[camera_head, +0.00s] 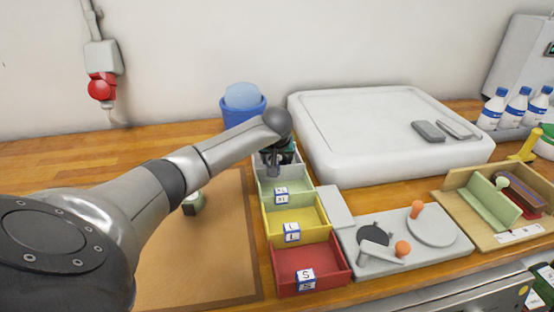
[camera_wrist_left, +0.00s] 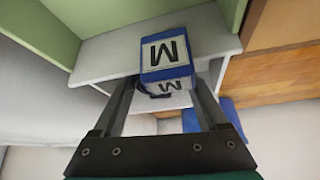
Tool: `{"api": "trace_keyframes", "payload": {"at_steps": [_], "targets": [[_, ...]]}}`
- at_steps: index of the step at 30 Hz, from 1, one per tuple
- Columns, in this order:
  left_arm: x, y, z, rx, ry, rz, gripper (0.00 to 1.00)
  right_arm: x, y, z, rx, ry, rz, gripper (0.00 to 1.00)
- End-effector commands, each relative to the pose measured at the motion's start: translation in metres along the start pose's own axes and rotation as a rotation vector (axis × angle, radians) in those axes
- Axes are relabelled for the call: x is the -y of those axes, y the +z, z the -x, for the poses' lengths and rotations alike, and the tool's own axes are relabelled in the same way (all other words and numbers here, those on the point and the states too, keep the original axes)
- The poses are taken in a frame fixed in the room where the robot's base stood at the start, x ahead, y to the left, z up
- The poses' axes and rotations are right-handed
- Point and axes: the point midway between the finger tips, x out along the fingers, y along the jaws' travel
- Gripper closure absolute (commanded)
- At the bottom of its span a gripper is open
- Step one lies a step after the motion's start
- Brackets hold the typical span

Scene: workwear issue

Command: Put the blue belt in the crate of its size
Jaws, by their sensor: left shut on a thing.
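My left gripper (camera_head: 275,171) is over the far end of the crate row. In the left wrist view its two fingers (camera_wrist_left: 165,85) are shut on the blue belt (camera_wrist_left: 147,62), a compact blue bundle with white labels reading M. The arm hides the belt in the head view. The crates run from near to far: red marked S (camera_head: 290,258), yellow marked L (camera_head: 320,218), light green marked XL (camera_head: 304,183), and a grey crate at the far end, mostly hidden by my gripper. Its label cannot be read. My right gripper is not in view.
A blue bucket (camera_head: 241,111) stands behind the crates. A large white slab (camera_head: 340,160) lies close on their right, and a brown mat (camera_head: 225,265) on their left. A grey board with orange knobs (camera_head: 445,248) and a wooden tray (camera_head: 500,235) are at the right.

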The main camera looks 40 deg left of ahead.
Motion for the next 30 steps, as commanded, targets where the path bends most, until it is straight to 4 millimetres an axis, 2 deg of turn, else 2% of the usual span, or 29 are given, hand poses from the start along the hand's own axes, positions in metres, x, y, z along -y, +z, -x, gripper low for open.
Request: {"api": "trace_keyframes", "payload": {"at_steps": [7, 8, 13, 14, 23, 30], "targets": [[0.000, 0.001, -0.002, -0.002, 0.000, 0.000, 0.97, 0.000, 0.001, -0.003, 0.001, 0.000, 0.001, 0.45], [0.000, 0.001, -0.002, -0.001, 0.000, 0.000, 0.22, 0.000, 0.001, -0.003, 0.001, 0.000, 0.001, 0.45], [0.000, 0.001, -0.002, 0.000, 0.000, 0.000, 0.03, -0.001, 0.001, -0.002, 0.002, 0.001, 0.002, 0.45], [0.000, 0.001, -0.002, 0.000, 0.000, 0.000, 0.00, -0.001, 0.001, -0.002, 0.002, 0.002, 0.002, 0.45], [0.000, 0.000, 0.000, 0.000, 0.001, 0.000, 0.00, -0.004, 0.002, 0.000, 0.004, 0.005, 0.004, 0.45], [0.000, -0.002, 0.023, -0.003, 0.001, -0.003, 0.00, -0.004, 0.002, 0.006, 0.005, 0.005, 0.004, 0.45]]}}
